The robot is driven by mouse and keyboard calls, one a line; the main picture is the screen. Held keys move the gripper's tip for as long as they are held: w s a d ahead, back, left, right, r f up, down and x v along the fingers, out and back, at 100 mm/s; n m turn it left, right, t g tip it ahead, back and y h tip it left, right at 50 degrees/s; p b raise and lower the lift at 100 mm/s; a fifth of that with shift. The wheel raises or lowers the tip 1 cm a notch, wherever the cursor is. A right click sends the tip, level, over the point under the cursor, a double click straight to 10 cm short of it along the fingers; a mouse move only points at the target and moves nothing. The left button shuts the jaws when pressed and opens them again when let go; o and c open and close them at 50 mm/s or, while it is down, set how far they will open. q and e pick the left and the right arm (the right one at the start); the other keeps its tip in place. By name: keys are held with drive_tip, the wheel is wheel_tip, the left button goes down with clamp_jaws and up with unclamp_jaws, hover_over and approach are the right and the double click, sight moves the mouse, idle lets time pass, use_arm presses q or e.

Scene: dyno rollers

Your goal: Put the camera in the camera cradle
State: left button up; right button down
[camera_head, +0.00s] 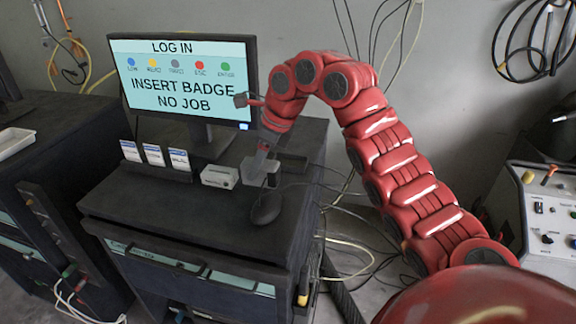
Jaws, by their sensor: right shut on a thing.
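My right gripper (260,172) is low over the top of the dark cabinet, in front of the monitor. It is shut on a small grey thing that looks like the camera (252,174); the fingers hide much of it. A light grey box (219,177) sits on the cabinet just left of the gripper; I cannot tell if it is the camera cradle. A low dark block (291,161) lies right of the gripper and may also be the cradle. My left gripper is not in view.
The monitor (185,80) stands behind, showing a log-in screen. Several upright cards (153,155) stand left of the grey box. A dark computer mouse (266,208) with a cable lies in front of the gripper. The cabinet top (170,205) is clear at front left.

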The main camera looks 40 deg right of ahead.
drive_tip(key=w+d+p, duration=0.2)
drive_tip(key=d+p, duration=0.1)
drive_tip(key=w+d+p, duration=0.2)
drive_tip(key=d+p, duration=0.2)
drive_tip(key=w+d+p, duration=0.2)
drive_tip(key=d+p, duration=0.1)
drive_tip(key=d, duration=0.1)
drive_tip(key=shift+w+d+f, duration=0.1)
drive_tip(key=shift+w+f, duration=0.2)
drive_tip(key=shift+f, duration=0.05)
drive_tip(key=shift+w+d+f+p, duration=0.15)
drive_tip(key=shift+w+d+p, duration=0.15)
drive_tip(key=shift+d+p, duration=0.2)
drive_tip(key=shift+w+d+f+p, duration=0.1)
drive_tip(key=shift+w+d+p, duration=0.25)
drive_tip(key=shift+d, duration=0.25)
drive_tip(key=shift+d+f, duration=0.15)
drive_tip(key=shift+f, duration=0.05)
wheel_tip(320, 180, down, 3)
drive_tip(key=p, duration=0.3)
drive_tip(key=shift+s+r, duration=0.1)
drive_tip(key=shift+r, duration=0.05)
drive_tip(key=shift+f, duration=0.3)
drive_tip(key=shift+f, duration=0.1)
drive_tip(key=shift+c, duration=1.6)
unclamp_jaws()
